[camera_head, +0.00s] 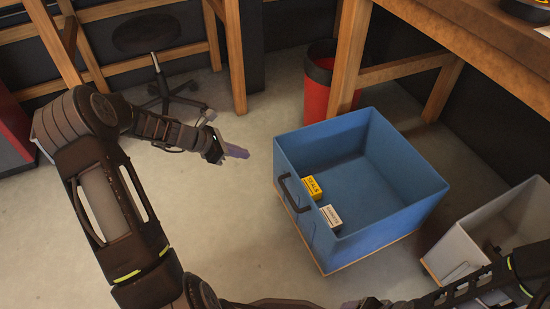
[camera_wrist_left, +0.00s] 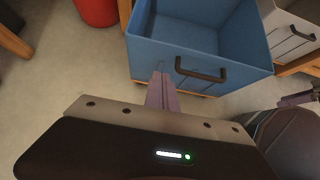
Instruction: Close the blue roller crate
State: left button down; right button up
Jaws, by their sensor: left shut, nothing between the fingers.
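The blue roller crate (camera_head: 400,212) stands on the floor in front of the wooden bench, open at the top, on a light wooden base. A dark handle (camera_head: 294,194) is on its near-left wall, and this handle also shows in the left wrist view (camera_wrist_left: 201,72). Inside lie a yellow box (camera_head: 312,187) and a white box (camera_head: 331,216). My left gripper (camera_head: 238,152) is shut and empty, left of the crate and apart from it in the head view. Its fingers (camera_wrist_left: 161,88) point toward the crate wall in the wrist view. My right arm is at the lower right; its jaws are unclear.
A grey crate (camera_head: 468,254) stands right of the blue one. A red bin (camera_head: 318,88) is behind it, beside a wooden bench leg (camera_head: 347,60). A wheeled stool (camera_head: 160,90) stands at the back left. The floor left of the crate is clear.

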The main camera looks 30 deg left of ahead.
pick_arm(q)
jog(key=b, duration=0.5)
send_near(284, 158)
jog(key=x, duration=0.6)
jog(key=shift+a+f, duration=0.15)
jog(key=shift+f, duration=0.1)
pick_arm(e)
jog(key=f, duration=0.3)
jog(key=w+f, duration=0.1)
jog(key=f, duration=0.1)
jog(key=shift+a+f, duration=0.1)
jog(key=shift+f, duration=0.2)
pick_arm(q)
jog(key=shift+w+r, duration=0.1)
